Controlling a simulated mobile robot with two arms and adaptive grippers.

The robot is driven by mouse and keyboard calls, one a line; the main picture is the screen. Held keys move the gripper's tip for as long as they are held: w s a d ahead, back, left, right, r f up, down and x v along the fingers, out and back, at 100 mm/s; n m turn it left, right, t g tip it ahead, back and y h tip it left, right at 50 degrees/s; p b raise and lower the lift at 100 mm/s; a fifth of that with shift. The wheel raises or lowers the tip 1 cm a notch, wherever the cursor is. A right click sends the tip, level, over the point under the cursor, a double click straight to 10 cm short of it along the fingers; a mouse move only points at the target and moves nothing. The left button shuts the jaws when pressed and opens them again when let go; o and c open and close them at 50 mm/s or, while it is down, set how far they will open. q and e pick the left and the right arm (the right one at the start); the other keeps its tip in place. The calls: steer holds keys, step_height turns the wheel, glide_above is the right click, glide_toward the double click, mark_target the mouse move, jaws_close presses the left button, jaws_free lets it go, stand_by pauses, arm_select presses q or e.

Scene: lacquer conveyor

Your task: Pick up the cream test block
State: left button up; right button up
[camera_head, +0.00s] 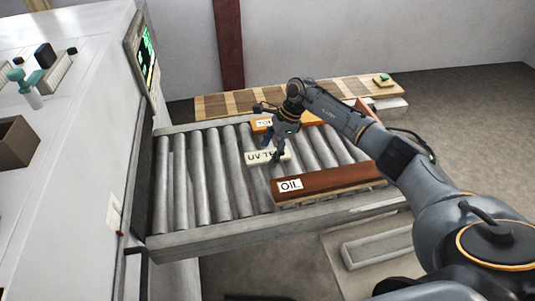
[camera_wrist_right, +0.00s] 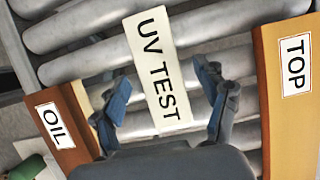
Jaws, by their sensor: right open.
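The cream test block (camera_head: 254,158), a flat pale bar marked "UV TEST", lies on the conveyor rollers between two wooden boards. My right gripper (camera_head: 277,157) is over its right part and hides some of the lettering in the head view. In the right wrist view, the block (camera_wrist_right: 152,45) runs between the two blue-grey fingers of the gripper (camera_wrist_right: 161,76). The fingers are spread, one on each side, with visible gaps to the block. Whether the fingertips are down at block height is hard to tell. My left gripper is not in view.
A brown board marked "OIL" (camera_head: 335,183) lies on the near side of the rollers (camera_head: 215,180). An orange board marked "TOP" (camera_wrist_right: 293,110) lies on the far side. A white cabinet with a green-lit screen (camera_head: 147,52) stands left. The left rollers are clear.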

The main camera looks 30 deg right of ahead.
steer(key=c, duration=1.3)
steer(key=shift+c, duration=0.2)
steer(key=shift+r, duration=0.15)
